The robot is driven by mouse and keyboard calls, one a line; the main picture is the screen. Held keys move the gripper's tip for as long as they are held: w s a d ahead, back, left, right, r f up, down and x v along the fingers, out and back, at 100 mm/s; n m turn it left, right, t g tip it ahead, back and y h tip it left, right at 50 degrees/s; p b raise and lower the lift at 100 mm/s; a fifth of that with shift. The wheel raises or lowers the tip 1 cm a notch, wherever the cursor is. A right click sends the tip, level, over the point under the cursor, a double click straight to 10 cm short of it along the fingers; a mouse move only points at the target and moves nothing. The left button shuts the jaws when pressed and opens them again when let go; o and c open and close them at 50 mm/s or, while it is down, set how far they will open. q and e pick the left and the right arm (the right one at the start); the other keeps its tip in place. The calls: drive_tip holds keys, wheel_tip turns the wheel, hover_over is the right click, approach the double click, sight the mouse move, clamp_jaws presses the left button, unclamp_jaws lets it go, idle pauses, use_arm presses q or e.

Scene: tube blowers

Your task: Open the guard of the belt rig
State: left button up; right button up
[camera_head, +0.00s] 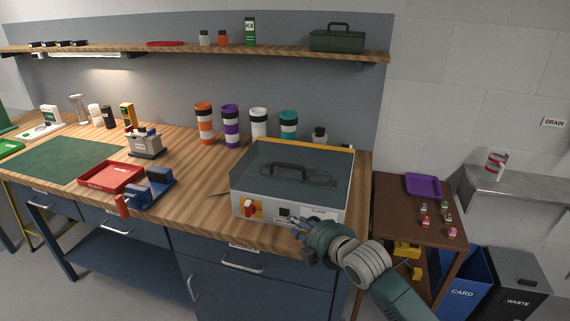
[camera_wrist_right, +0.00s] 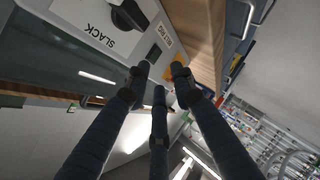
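The belt rig (camera_head: 336,210) is a pale box on the right end of the wooden bench. The belt parts beneath show only dimly. My right gripper (camera_head: 299,222) is at the rig's front face, below the guard and away from the handle. In the right wrist view its fingers (camera_wrist_right: 160,80) stand apart with nothing between them, near the front panel with a dark knob (camera_wrist_right: 129,15) and a "SLACK" label. My left gripper is not in view.
A red-and-yellow switch (camera_head: 249,208) is on the rig's front left. Striped cups (camera_head: 231,126) stand behind the rig. A blue vise (camera_head: 152,190) and a red tray (camera_head: 111,176) lie to its left. A brown side table (camera_head: 392,205) stands to its right. A shelf (camera_head: 200,53) runs above.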

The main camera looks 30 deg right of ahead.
sight(284, 164)
drive_tip(key=w+d+r+n+t, duration=0.2)
drive_tip(key=r, duration=0.4)
drive_tip(key=w+d+r+n+t, duration=0.1)
drive_tip(key=d+r, duration=0.1)
drive_tip(key=r, duration=0.5)
drive_tip(key=w, duration=0.3)
drive_tip(key=w+f+p, duration=0.1)
drive_tip(key=w, duration=0.2)
drive_tip(key=w+p, duration=0.1)
drive_tip(key=w, duration=0.2)
drive_tip(key=shift+w+f, duration=0.25)
drive_tip(key=shift+w+a+f+p, duration=0.15)
drive_tip(key=shift+w+p, duration=0.15)
drive_tip(key=shift+w, duration=0.2)
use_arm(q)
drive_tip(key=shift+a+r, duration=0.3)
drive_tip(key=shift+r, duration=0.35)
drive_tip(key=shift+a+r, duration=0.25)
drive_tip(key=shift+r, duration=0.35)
use_arm(e)
clamp_jaws()
